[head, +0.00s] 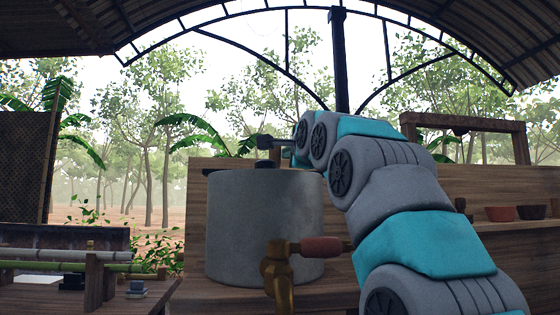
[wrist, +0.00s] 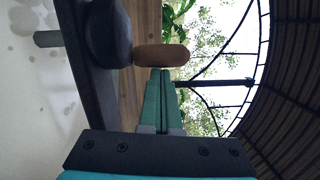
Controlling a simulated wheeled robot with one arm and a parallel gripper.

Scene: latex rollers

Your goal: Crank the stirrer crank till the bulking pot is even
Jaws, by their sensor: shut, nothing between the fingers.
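The bulking pot (head: 262,228) is a large grey cylinder in the middle of the head view. Its inside is hidden from this low angle. Dark parts of the stirrer crank (head: 272,142) show above its rim.
A brass tap (head: 279,270) with a red-brown handle (head: 320,247) sticks out in front of the pot. A wooden bench with bowls (head: 500,213) stands at the right. Rollers (head: 60,262) on a wooden frame stand at the left. Open air lies above the pot.

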